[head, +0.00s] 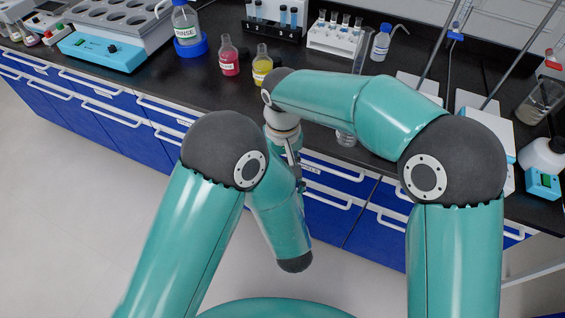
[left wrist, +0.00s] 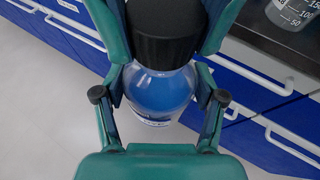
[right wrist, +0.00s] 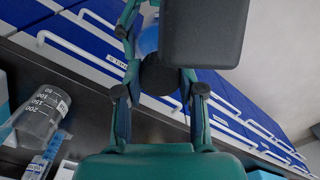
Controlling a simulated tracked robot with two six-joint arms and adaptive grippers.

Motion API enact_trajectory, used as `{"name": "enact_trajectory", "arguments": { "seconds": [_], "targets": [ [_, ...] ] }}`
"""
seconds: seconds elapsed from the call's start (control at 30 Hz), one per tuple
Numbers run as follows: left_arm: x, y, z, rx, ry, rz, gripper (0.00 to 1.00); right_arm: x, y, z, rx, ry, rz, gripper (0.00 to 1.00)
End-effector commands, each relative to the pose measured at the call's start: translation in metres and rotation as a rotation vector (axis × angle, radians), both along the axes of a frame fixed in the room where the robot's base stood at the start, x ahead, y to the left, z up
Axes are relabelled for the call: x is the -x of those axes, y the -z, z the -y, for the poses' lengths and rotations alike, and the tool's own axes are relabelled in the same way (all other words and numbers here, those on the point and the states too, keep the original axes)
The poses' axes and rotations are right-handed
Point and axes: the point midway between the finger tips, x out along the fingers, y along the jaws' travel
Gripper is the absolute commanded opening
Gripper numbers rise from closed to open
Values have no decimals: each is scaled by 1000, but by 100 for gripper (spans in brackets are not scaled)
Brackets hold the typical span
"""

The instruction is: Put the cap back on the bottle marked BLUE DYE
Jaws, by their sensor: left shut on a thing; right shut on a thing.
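The blue bottle (right wrist: 148,40) is partly visible just beyond the cap. I cannot tell whether the cap is seated. In the head view my arms hide the bottle, cap and fingers.
The bottle is in front of the blue drawers, off the dark counter (head: 205,72). A beaker (head: 346,137) stands near the counter's front edge, close to my right arm. Red (head: 229,62) and yellow (head: 262,68) dye bottles stand farther back. Open floor lies at left.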

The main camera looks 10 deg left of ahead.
Motion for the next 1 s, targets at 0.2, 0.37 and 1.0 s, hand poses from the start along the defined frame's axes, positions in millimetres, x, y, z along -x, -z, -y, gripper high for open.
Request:
{"name": "enact_trajectory", "arguments": {
  "seconds": [0.2, 0.37, 1.0],
  "targets": [
    [1, -1, 1, -2, 5, 2, 0, -3, -1, -1, -7, 420, 11, 0],
    [1, -1, 1, -3, 5, 2, 0, -4, -1, -1, -7, 432, 11, 0],
    [0, -1, 0, 0, 1, 3, 0, -2, -9, -1, -3, 428, 5, 68]
  ]
}}
